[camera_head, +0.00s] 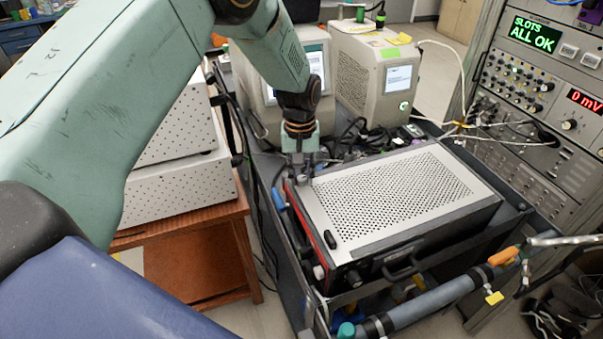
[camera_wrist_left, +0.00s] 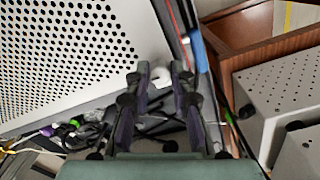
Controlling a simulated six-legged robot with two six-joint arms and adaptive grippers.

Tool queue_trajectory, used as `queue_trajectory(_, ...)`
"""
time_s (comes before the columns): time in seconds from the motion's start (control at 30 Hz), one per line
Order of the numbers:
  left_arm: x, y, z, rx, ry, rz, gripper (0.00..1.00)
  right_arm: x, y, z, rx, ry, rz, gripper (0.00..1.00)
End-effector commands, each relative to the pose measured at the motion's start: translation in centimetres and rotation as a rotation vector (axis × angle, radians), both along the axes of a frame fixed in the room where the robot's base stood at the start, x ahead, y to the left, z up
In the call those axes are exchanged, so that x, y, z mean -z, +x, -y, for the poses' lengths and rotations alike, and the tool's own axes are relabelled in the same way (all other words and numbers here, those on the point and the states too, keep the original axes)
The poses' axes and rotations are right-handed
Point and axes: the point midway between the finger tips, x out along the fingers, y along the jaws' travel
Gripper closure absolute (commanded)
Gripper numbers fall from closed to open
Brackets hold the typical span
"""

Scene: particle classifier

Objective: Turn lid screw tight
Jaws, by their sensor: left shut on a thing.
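The device's lid (camera_head: 390,195) is a silver perforated panel on a box with a red-edged front; it also shows in the wrist view (camera_wrist_left: 60,50). My left gripper (camera_head: 302,178) points down at the lid's far left corner. In the wrist view my left gripper's fingers (camera_wrist_left: 160,80) are closed around a small pale round lid screw (camera_wrist_left: 160,74). The fingers hide much of the screw in the head view. A black knob (camera_head: 331,240) stands on the lid's near left corner, apart from the gripper. My right gripper is not in view.
The box sits on a dark cart (camera_head: 470,240). Cables (camera_head: 350,140) lie behind it, before two beige machines (camera_head: 372,75). A wooden stand (camera_head: 200,260) with white perforated boxes (camera_head: 180,185) is at the left. An instrument rack (camera_head: 540,100) stands at the right.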

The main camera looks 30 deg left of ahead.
Motion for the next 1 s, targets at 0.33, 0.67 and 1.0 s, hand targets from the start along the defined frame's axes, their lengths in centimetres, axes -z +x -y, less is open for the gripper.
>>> queue_trajectory(0.33,-0.3,0.4,-0.1,0.0,0.002,0.013,0.71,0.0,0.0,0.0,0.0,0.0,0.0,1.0)
queue_trajectory(0.67,-0.1,0.2,0.0,0.0,0.0,0.005,0.54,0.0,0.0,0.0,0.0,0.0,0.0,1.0)
queue_trajectory(1.0,-1.8,0.2,-0.1,0.001,0.0,0.008,0.54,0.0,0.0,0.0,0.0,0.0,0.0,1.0)
